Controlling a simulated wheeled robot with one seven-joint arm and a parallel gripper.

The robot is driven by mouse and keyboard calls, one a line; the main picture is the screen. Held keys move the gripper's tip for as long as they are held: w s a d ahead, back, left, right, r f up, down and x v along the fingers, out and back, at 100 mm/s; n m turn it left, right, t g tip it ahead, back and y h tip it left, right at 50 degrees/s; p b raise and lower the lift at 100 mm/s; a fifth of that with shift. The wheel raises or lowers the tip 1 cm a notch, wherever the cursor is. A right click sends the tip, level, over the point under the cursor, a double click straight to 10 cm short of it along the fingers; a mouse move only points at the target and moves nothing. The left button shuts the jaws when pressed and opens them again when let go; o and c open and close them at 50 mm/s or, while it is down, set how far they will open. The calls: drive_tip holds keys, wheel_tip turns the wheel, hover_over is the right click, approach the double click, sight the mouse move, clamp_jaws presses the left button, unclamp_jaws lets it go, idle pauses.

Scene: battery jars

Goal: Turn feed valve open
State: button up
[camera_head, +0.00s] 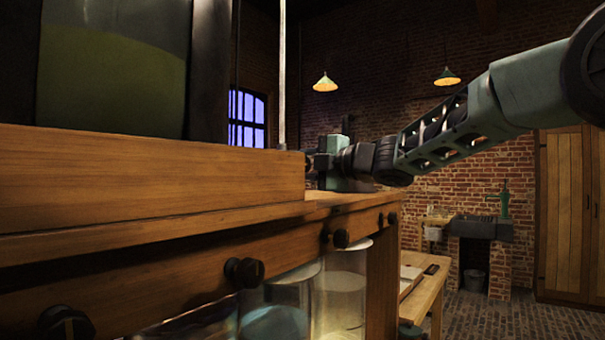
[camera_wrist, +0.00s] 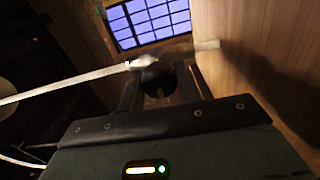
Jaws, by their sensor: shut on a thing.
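In the wrist view, a dark rounded valve knob (camera_wrist: 157,79) with a small pale mark sits between the two fingers of my gripper (camera_wrist: 161,82). The fingers are shut on it. A pale thin pipe (camera_wrist: 70,85) runs up to the knob from the left. In the head view, my gripper (camera_head: 311,166) is at the right end of a thick wooden block, near the foot of an upright pale pipe (camera_head: 282,75). The block's edge hides the fingertips and the knob there. I cannot tell how far the valve is turned.
The wooden block (camera_head: 150,180) and the bench front (camera_head: 160,265) with several dark knobs fill the left. Glass jars (camera_head: 342,290) stand below. In the wrist view a wooden surface (camera_wrist: 250,60) lies close on the right. A low table (camera_head: 430,290) and a sink (camera_head: 480,227) stand further back.

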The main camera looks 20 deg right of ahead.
drive_tip(key=shift+n, duration=0.3)
drive_tip(key=o, duration=0.9)
drive_tip(key=shift+o, duration=0.2)
drive_tip(key=b+v, duration=0.3)
drive_tip(key=v, duration=1.4)
drive_tip(key=shift+s+d, duration=0.15)
